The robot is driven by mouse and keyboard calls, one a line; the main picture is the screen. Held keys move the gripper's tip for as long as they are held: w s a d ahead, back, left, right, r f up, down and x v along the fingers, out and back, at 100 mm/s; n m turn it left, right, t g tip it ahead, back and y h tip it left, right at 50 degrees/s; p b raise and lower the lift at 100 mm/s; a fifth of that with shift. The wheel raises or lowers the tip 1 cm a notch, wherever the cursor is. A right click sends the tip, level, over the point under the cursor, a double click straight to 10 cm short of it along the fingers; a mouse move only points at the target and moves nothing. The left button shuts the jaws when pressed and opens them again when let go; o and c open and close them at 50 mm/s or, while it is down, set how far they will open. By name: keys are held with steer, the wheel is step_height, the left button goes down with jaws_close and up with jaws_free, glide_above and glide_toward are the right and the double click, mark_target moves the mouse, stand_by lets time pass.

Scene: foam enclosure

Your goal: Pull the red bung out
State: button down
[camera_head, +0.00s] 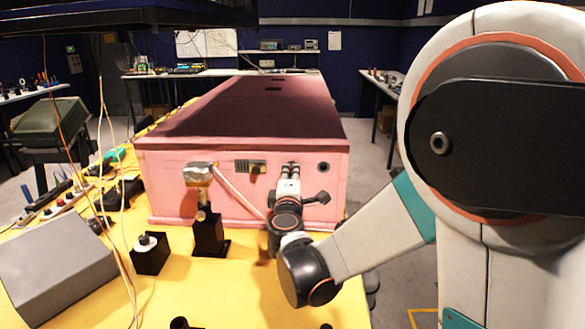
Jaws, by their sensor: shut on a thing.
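The pink foam enclosure (170,185) stands on the yellow table, its front face towards me. My gripper (290,168) is at the right part of that face, level with the round dark port. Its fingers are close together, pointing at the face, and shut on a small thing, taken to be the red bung. The bung itself cannot be made out; the fingers and wrist cover that spot. I cannot tell from this view whether it is seated in the face or clear of it.
A round dark port (322,166) is just right of my gripper. A metal fitting (200,172) with a pale hose and a black stand (208,233) are left. A grey box (58,262) and a black knob block (150,254) sit farther left. Thin cables hang at left.

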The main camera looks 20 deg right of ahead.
mark_target(291, 173)
steer(key=shift+v, duration=2.05)
